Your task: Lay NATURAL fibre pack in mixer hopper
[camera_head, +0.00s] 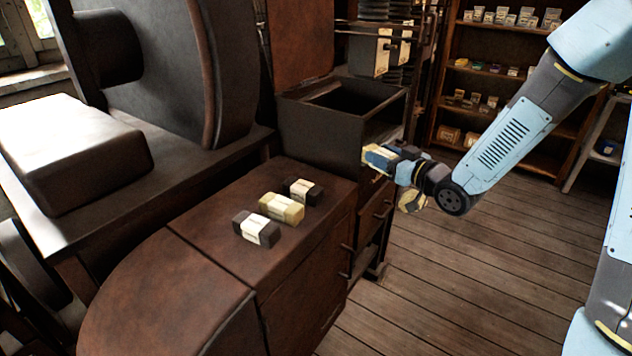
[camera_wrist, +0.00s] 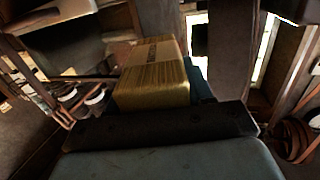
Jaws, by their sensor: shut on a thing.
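My gripper (camera_head: 382,158) is shut on a straw-coloured fibre pack (camera_wrist: 155,85). In the wrist view the pack shows a fibrous golden side and a pale label strip on top, whose lettering is too small to read.
On the brown cabinet top (camera_head: 190,220) lie a dark pack (camera_head: 257,228), a pale yellow pack (camera_head: 281,208) and another dark pack (camera_head: 303,191). A large machine (camera_head: 140,75) stands left. Shelves (camera_head: 500,50) with small goods are behind. The plank floor (camera_head: 470,270) is clear at right.

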